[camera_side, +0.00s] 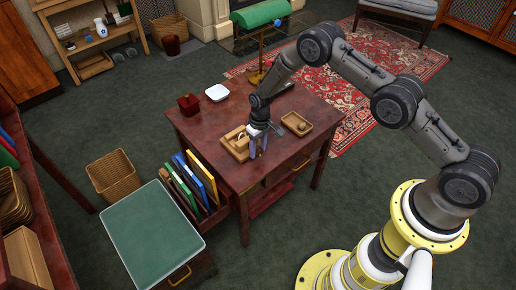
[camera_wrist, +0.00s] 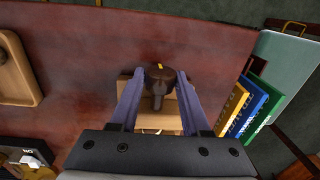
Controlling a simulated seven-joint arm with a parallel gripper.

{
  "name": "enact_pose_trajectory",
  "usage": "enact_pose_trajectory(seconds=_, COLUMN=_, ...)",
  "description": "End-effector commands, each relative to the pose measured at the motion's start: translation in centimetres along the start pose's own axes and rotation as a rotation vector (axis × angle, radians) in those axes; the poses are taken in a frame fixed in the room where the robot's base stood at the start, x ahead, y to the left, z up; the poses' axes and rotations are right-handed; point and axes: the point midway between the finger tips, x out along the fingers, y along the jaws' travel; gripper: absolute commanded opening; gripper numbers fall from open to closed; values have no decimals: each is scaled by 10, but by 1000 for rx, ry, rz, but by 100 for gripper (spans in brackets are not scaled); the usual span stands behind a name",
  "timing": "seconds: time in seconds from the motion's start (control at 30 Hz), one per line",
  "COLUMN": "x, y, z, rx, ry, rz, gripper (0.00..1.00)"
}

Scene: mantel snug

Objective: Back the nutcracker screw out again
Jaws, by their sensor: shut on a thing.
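The nutcracker's dark brown screw (camera_wrist: 158,88), with a small yellow mark at its top, stands between the two purple fingers of my gripper (camera_wrist: 159,78) in the wrist view. The fingers are shut on it, one on each side. Pale wood of the nutcracker's base (camera_wrist: 126,112) shows below and around it. In the side view my gripper (camera_side: 258,142) points down at the table, by the light wooden base (camera_side: 232,146). There the fingers hide most of the screw, so its depth cannot be told.
A wooden tray (camera_side: 308,132) with a round brown thing (camera_side: 301,125) lies right of my gripper. A dark red box (camera_side: 188,104), a white dish (camera_side: 217,92) and a green lamp (camera_side: 262,14) stand toward the back. Coloured folders (camera_side: 196,180) fill a rack at the table's left.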

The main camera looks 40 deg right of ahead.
Motion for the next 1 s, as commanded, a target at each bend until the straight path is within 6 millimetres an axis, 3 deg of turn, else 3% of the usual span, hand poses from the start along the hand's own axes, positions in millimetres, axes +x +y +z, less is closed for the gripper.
enact_pose_trajectory(seconds=0.47, x=1, y=-5, z=1, rx=-6, ry=-10, rz=231, gripper=0)
enact_pose_trajectory(seconds=1.0, x=5, y=-12, z=0, rx=-4, ry=-24, rz=720, gripper=0)
